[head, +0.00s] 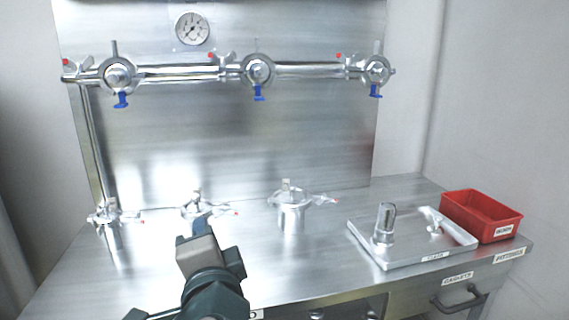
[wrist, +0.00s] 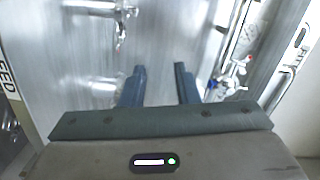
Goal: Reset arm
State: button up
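My gripper (wrist: 160,74) shows in the wrist view with its two blue fingers apart and bare steel between them. It is open and empty. In the head view my gripper (head: 198,228) is over the front left of the steel bench (head: 290,258), in front of the middle-left clamped fitting (head: 196,200) and partly covering it. I cannot tell the exact gap between them.
More steel fittings stand at left (head: 112,228) and centre (head: 292,212). A tray (head: 405,255) with a metal cylinder (head: 385,224) and a red bin (head: 480,215) are at right. A pipe (head: 180,75) with blue-handled valves crosses the back panel.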

jog(key=w+d+f+n+g+p, duration=0.2)
jog(key=d+n+g+p, duration=0.65)
jog(key=d+p, duration=0.2)
jog(key=s+d+f+n+g+h+p, duration=0.1)
jog(key=s+d, duration=0.3)
jog(key=d, duration=0.4)
jog(key=s+d+f+n+g+h+p, duration=0.2)
jog(key=s+d+g+h+p, duration=0.1)
jog(key=d, duration=0.5)
jog(key=shift+s+d+g+h, duration=0.3)
jog(key=shift+s+g+h, duration=0.45)
jog(key=shift+s, duration=0.3)
jog(key=shift+a, duration=0.2)
